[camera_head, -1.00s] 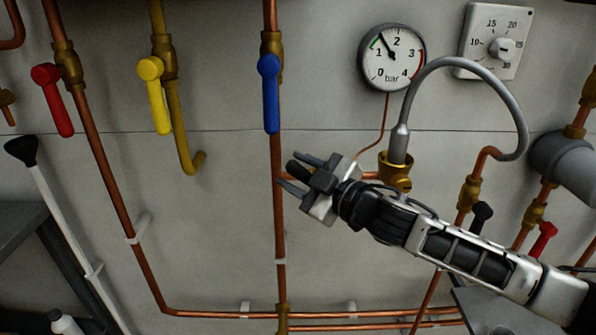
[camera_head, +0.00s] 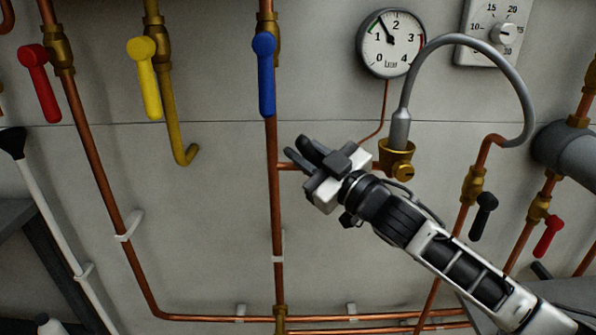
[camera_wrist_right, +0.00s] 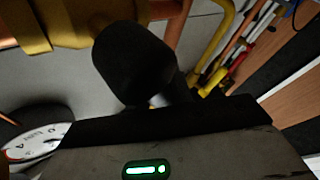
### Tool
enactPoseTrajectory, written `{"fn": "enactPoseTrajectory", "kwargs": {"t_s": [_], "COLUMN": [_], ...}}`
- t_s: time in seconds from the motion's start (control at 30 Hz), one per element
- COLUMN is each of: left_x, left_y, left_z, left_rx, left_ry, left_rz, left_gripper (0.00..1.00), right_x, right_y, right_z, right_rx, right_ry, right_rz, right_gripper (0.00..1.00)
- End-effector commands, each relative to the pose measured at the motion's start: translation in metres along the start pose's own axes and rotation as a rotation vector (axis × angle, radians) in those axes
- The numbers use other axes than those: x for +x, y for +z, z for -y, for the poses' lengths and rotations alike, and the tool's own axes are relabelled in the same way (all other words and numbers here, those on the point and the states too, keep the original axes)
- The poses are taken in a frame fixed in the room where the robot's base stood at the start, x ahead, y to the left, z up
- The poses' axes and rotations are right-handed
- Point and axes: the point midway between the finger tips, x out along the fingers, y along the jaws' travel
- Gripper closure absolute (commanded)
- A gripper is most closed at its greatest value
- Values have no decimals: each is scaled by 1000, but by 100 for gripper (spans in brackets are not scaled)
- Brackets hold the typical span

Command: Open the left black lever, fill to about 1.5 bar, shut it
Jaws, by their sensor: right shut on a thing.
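My right gripper (camera_head: 300,156) is in front of the wall between the blue-handled pipe and the brass fitting. It is shut on the left black lever (camera_wrist_right: 133,62), whose rounded dark end fills the middle of the right wrist view; its valve body is mostly hidden in the head view. The pressure gauge (camera_head: 403,53) hangs above right, its needle between 1 and 2, roughly at 1.5 bar. It also shows partly at the left of the right wrist view (camera_wrist_right: 35,145). A second black lever (camera_head: 483,215) hangs down at the right. My left gripper is out of view.
Red (camera_head: 40,88), yellow (camera_head: 147,80) and blue (camera_head: 265,75) handles hang on pipes to the left. A grey hose (camera_head: 512,78) arches from the brass fitting (camera_head: 396,160) to the right pipe. A red lever (camera_head: 547,237) hangs farther right.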

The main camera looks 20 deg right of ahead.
Motion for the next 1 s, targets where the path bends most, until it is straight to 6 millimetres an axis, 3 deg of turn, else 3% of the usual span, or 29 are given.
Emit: {"fn": "enactPoseTrajectory", "kwargs": {"t_s": [0.23,0.5,1.0], "left_x": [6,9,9], "left_y": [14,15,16], "left_z": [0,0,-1], "left_rx": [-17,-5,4], "left_ry": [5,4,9], "left_rz": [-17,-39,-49], "left_gripper": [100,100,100], "right_x": [-8,-15,-20], "right_y": [0,-4,-6], "right_z": [-10,-22,-30], "right_rx": [161,292,384], "right_ry": [103,189,249], "right_rz": [-125,-231,-306], "right_gripper": [100,100,100]}}
